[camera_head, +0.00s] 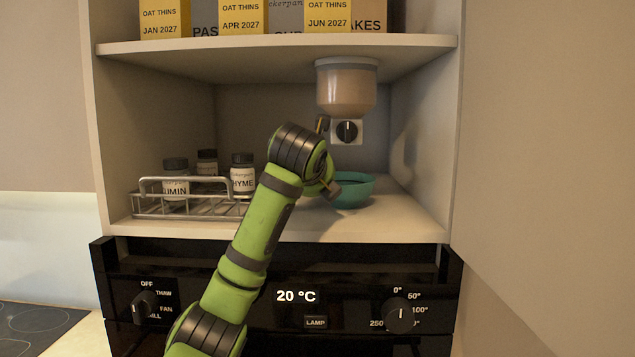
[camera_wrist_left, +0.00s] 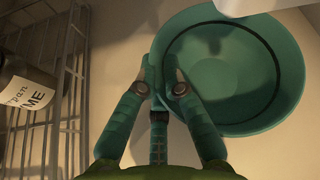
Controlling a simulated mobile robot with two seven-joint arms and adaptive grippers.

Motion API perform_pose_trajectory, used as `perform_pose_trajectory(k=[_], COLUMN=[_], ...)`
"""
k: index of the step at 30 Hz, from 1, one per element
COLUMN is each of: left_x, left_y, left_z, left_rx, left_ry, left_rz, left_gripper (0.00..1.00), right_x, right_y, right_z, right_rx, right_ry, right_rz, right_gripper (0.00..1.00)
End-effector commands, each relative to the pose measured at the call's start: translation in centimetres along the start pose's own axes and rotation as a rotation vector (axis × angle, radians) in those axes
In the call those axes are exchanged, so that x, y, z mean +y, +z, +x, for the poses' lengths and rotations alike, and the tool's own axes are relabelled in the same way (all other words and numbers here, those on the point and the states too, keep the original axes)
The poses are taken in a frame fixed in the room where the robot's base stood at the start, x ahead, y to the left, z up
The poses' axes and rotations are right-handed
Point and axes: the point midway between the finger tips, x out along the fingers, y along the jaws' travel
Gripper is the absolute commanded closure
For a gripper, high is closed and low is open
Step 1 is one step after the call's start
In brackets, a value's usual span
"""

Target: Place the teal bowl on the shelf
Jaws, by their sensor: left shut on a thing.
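The teal bowl (camera_head: 352,193) is inside the open cabinet compartment, over the right half of the shelf floor (camera_head: 400,222). It looks upright and empty. I cannot tell whether its base touches the shelf. My left gripper (camera_head: 328,188) reaches in from the lower left, and its wrist hides part of the bowl's left side. In the left wrist view my left gripper (camera_wrist_left: 162,72) is shut on the left rim of the bowl (camera_wrist_left: 285,75). My right gripper is not in view.
A wire rack (camera_head: 190,211) with several spice jars (camera_head: 243,176) stands left of the bowl. Yellow boxes (camera_head: 241,15) stand on the upper shelf. The oven panel (camera_head: 270,300) is below.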

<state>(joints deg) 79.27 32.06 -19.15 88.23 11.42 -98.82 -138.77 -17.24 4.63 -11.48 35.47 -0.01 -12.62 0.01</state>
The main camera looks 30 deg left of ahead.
Motion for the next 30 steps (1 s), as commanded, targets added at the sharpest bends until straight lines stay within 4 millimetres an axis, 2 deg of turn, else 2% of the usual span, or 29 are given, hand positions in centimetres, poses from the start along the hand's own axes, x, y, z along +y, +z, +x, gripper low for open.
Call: perform_pose_trajectory(k=[1,2,14,16,20,26,30], left_x=[0.0,0.0,-0.2,-0.1,0.0,0.1,0.2], left_y=[-0.1,-0.1,0.3,0.2,0.0,-0.1,0.2], left_z=[0.0,0.0,-0.2,-0.7,-2.9,-7.8,-9.8], left_rx=[0.000,0.000,0.000,-0.003,-0.007,-0.008,-0.009], left_ry=[0.000,0.000,-0.001,-0.003,-0.004,-0.004,0.002], left_rz=[0.000,0.000,0.000,0.000,-0.001,-0.002,-0.001], left_gripper=[0.78,0.66,0.66,0.66,0.66,0.66,0.66], right_x=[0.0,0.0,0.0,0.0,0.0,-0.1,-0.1], right_y=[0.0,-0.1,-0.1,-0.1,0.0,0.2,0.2], right_z=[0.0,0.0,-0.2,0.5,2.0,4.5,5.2], right_rx=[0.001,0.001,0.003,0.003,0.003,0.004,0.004], right_ry=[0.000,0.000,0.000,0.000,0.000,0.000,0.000], right_rz=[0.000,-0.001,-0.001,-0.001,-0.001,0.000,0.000], right_gripper=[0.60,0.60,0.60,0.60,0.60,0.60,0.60])
